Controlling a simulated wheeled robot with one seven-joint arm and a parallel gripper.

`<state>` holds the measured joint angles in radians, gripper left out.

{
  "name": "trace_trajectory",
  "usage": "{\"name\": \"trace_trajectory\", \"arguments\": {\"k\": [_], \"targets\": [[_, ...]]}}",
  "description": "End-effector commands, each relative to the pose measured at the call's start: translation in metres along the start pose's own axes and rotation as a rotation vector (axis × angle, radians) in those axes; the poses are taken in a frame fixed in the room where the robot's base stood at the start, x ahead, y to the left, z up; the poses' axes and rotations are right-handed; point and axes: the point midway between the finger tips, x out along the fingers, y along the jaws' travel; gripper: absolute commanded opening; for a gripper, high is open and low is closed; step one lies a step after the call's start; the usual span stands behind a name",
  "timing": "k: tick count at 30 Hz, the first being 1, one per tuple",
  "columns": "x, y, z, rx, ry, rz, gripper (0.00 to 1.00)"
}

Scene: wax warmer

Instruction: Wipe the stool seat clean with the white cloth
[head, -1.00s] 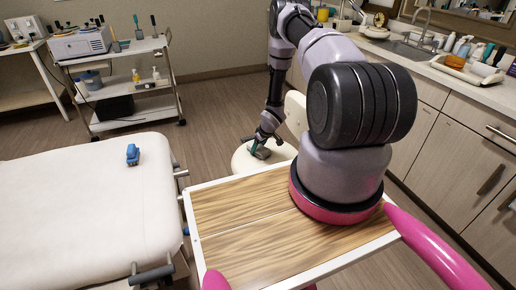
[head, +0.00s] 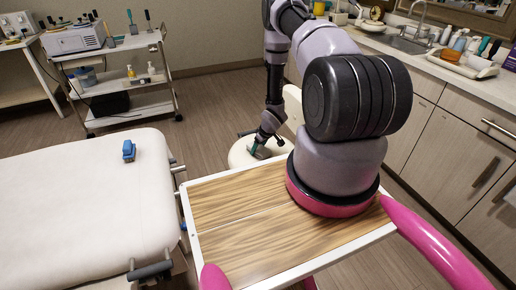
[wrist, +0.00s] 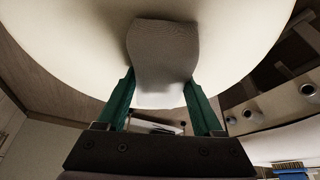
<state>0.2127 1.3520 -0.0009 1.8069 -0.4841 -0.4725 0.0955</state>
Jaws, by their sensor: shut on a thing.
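The round cream stool seat (head: 238,154) is beyond the wood-topped surface in the head view, partly hidden by my arm. It fills the upper part of the wrist view (wrist: 85,45). My gripper (head: 256,148) is low over the seat, pointing down. In the wrist view, its green fingers (wrist: 160,88) are shut on the cloth (wrist: 162,48), which looks grey in shade. The cloth lies against or just over the seat; exact contact is hard to tell. No marks on the seat can be made out.
A wood-topped surface with white edges (head: 225,205) lies in front of the stool. A padded bed (head: 70,200) with a blue object (head: 128,151) is at left. Counter cabinets (head: 450,140) stand at right, and a trolley (head: 125,75) behind. Open floor lies left of the stool.

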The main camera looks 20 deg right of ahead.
Motion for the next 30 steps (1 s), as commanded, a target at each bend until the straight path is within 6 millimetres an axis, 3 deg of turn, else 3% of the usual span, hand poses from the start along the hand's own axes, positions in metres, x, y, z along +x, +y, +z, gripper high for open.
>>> {"name": "trace_trajectory", "arguments": {"k": [5, 19, 30], "targets": [[0.0, -0.001, 0.002, 0.0, 0.0, 0.0, 0.24], [-0.014, -0.016, 0.035, 0.001, -0.002, -0.001, 0.24], [-0.015, -0.018, 0.038, 0.0, 0.0, 0.0, 0.24]]}}
